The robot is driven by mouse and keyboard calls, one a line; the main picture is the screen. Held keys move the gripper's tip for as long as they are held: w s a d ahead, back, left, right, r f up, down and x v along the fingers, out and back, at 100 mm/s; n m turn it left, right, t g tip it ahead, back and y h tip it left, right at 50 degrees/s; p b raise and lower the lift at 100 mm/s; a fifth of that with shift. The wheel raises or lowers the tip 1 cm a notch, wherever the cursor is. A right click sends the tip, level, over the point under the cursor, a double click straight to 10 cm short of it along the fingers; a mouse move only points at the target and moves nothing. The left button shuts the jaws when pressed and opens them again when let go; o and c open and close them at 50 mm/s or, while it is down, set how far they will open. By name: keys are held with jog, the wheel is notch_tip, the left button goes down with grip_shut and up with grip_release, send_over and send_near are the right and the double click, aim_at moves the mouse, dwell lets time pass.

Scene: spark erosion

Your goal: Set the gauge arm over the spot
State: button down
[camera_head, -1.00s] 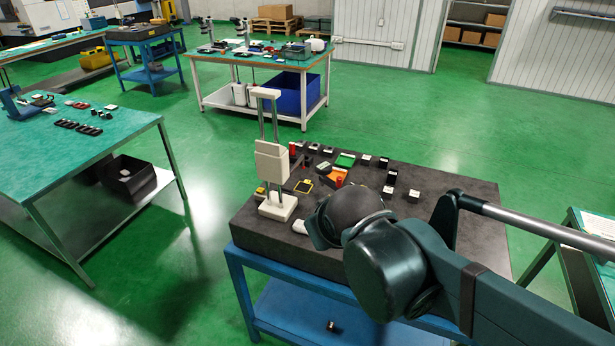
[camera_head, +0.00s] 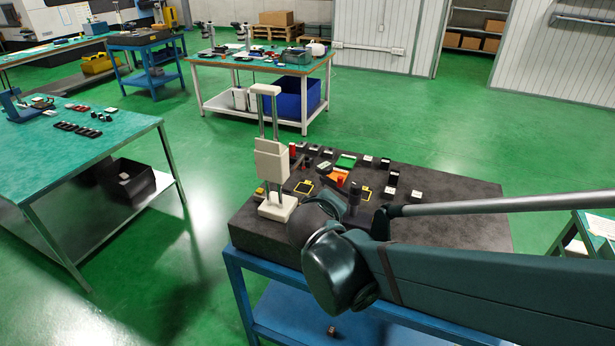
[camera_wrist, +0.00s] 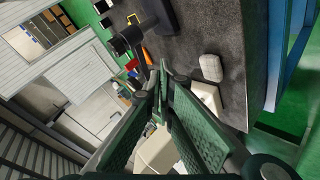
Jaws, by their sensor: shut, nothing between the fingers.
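The cream gauge stand (camera_head: 271,165), with two grey posts, stands upright at the left of the dark surface plate (camera_head: 455,205). Part of a dark arm (camera_head: 299,163) shows just right of its carriage; I cannot tell how far it reaches. Two yellow square outlines lie on the plate, one right of the stand (camera_head: 303,187) and one farther right (camera_head: 366,193). A dark upright cylinder (camera_head: 355,191) is between them. My gripper (camera_wrist: 160,76) is shut and empty in the wrist view, close to cream parts of the stand (camera_wrist: 155,152); contact is unclear. My arm hides it in the head view.
Several small blocks (camera_head: 392,178), a green tray (camera_head: 346,160) and an orange tray (camera_head: 337,175) lie on the plate. A pale rounded object (camera_wrist: 210,67) lies near my gripper. The plate's right side is clear.

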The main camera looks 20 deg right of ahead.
jog(key=w+a+n+t+h+b, duration=0.2)
jog(key=w+n+t, duration=0.1)
jog(key=w, duration=0.2)
jog(key=w+a+f+n+t+h+b, duration=0.1)
jog(key=w+a+n+t+h+b, duration=0.1)
jog(key=w+n+t, duration=0.1)
jog(key=shift+w+n, duration=0.3)
jog(key=shift+w, duration=0.6)
jog(key=shift+w+d, duration=0.1)
dwell(0.5)
jog(key=b+x, duration=0.2)
jog(key=x, duration=0.7)
jog(key=shift+w+d, duration=0.25)
jog(key=shift+w, duration=0.05)
jog(key=shift+w, duration=0.1)
dwell(0.5)
